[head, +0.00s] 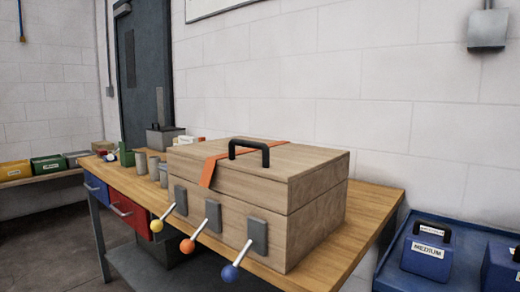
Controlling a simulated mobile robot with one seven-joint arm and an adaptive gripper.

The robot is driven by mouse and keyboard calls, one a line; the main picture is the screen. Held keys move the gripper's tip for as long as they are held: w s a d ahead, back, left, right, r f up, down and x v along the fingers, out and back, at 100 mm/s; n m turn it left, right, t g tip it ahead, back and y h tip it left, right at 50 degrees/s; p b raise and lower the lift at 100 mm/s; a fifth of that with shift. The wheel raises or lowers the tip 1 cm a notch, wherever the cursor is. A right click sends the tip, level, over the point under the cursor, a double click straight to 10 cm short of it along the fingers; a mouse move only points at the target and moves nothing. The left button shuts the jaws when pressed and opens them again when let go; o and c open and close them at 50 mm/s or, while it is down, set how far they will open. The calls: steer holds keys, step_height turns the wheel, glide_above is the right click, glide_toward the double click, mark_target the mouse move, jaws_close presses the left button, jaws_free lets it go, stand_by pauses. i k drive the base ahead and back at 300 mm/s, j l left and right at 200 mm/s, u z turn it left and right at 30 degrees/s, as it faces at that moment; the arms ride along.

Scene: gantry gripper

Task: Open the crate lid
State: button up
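The wooden crate (315,220) stands on the right part of the workbench in the head view. Its lid (310,164) lies flat and closed, with a thin seam between lid and body. A black handle (250,146) is on top of the lid. An orange strap (209,172) runs across the lid and down its front. Three grey latch plates with levers are on the front: yellow knob (156,226), orange knob (187,246) and blue knob (229,272). The levers stick outward and down. My gripper is not in view.
Grey cylinders (141,163) and small boxes stand left of the crate on the wooden workbench (376,204). A blue tray (461,243) with blue cases (426,254), one marked MEDIUM, is at right. A wall (400,110) is close behind. Colored bins (47,165) sit on a far-left shelf.

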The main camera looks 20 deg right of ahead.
mark_target(282, 177)
steer(key=i+j, duration=0.6)
steer(key=i, duration=0.2)
steer(key=i+j, duration=0.6)
steer(key=i, duration=0.15)
steer(key=i+j+z, duration=0.1)
steer(key=z, duration=0.3)
steer(key=i+j+z, duration=0.15)
steer(key=z, duration=0.25)
steer(key=j+z, duration=0.15)
steer(key=z, duration=0.25)
steer(key=i, duration=0.05)
